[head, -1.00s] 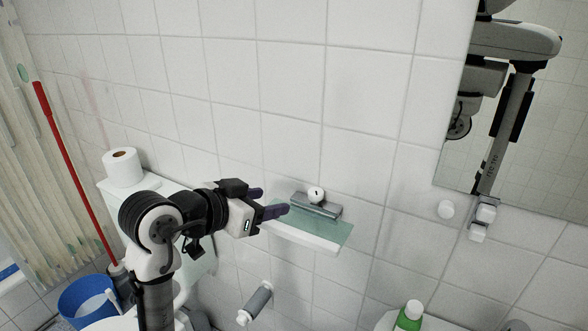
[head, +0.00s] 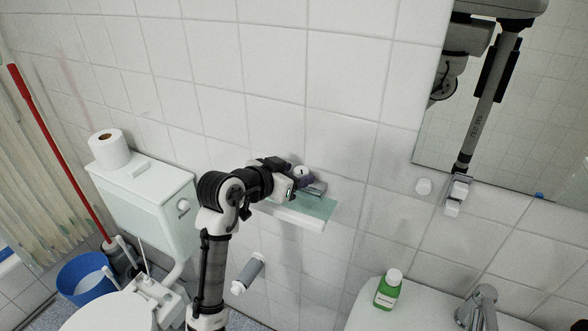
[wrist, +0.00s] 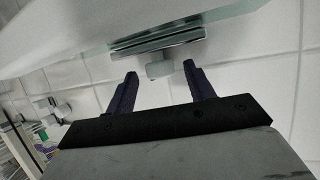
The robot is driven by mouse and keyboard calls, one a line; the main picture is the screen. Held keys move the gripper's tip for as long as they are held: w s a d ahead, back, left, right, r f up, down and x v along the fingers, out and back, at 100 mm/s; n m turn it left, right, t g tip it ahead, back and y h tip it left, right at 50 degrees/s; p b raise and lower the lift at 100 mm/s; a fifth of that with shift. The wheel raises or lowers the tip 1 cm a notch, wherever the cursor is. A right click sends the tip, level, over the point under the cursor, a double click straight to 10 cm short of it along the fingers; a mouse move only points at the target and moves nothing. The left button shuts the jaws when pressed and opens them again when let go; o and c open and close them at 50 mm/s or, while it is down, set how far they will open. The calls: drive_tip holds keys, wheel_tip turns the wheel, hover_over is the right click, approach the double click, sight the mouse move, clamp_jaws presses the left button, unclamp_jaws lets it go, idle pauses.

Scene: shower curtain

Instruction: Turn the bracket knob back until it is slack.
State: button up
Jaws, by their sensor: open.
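The bracket knob (head: 302,171) is a small white round knob on the grey metal bracket (head: 317,188) above the glass shelf on the tiled wall. In the wrist view the knob (wrist: 158,70) is a pale block below the bracket (wrist: 158,42). My gripper (head: 300,179) is at the knob in the head view and partly hides the bracket. In the wrist view my gripper (wrist: 160,72) is open, with one dark finger on each side of the knob. Gaps show between the knob and both fingers. The knob's marking is too small to read.
The glass shelf (head: 316,208) juts out under the bracket. A paper holder (head: 249,272) is below it. The toilet cistern (head: 150,208) with a paper roll (head: 109,149) stands left. A green bottle (head: 387,291) is on the basin at right. A mirror (head: 530,120) hangs upper right.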

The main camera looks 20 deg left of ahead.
drive_tip(key=shift+w, duration=0.1)
drive_tip(key=c, duration=1)
drive_tip(key=shift+o, duration=0.2)
drive_tip(key=shift+d, duration=0.1)
drive_tip(key=shift+d+f+n+t+y+b, duration=0.1)
drive_tip(key=shift+d+n+t+y+b, duration=0.1)
drive_tip(key=shift+n+t+y+b, duration=0.35)
drive_tip(key=n+y, duration=0.3)
drive_tip(key=shift+d+y, duration=0.25)
drive_tip(key=shift+d, duration=0.1)
drive_tip(key=shift+d+n+y, duration=0.15)
drive_tip(key=shift+n+y, duration=0.7)
drive_tip(key=shift+y, duration=0.1)
drive_tip(key=shift+d+n+y, duration=0.1)
drive_tip(key=shift+n+y, duration=0.7)
drive_tip(key=shift+y, duration=0.15)
